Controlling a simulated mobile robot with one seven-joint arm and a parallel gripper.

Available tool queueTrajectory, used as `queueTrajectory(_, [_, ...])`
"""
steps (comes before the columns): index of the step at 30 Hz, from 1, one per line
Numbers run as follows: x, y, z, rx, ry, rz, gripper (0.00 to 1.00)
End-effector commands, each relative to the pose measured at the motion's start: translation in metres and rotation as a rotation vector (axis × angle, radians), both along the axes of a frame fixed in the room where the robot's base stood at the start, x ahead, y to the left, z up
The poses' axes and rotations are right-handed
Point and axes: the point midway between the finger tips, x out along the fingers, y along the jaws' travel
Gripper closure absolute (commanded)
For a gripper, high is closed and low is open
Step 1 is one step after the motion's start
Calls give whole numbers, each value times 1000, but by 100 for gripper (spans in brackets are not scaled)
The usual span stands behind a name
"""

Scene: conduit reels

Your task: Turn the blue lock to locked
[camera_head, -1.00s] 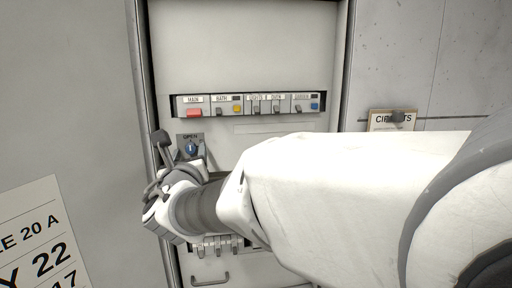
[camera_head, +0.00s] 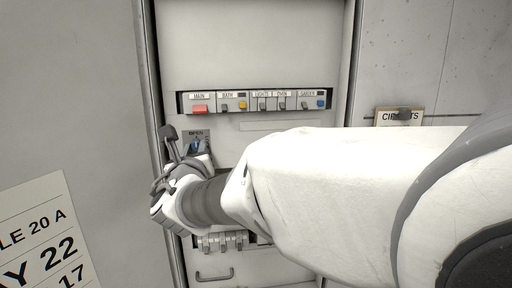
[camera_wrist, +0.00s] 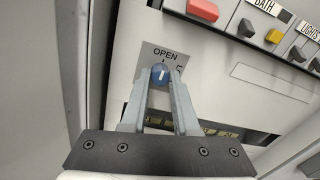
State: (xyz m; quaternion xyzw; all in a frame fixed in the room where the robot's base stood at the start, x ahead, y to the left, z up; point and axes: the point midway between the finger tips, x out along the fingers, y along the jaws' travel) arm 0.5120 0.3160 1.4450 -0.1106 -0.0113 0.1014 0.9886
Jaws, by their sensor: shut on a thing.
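The blue lock (camera_wrist: 160,75) is a round knob with a white mark, set on a grey plate (camera_wrist: 152,56) that reads OPEN above it. The white mark stands roughly upright, towards OPEN. More lettering at the plate's right is partly cut off from sight by my gripper. My gripper (camera_wrist: 161,82) has its two fingertips closed on the knob's sides in the wrist view. In the head view the lock (camera_head: 195,146) shows partly, behind my gripper, at the left of the white panel.
Above right runs a breaker row (camera_head: 253,103) with a red MAIN switch (camera_head: 200,109) and several smaller switches. The cabinet's frame edge stands close at the left. Below are more switches (camera_head: 222,241) and a handle (camera_head: 214,275). A CIRCUITS sign (camera_head: 399,117) hangs at the right.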

Motion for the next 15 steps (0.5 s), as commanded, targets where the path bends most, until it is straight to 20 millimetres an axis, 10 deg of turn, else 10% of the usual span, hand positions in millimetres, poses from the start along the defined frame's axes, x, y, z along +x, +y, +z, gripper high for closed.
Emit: queueTrajectory(15, [0, -1, -7, 248, 56, 0, 100])
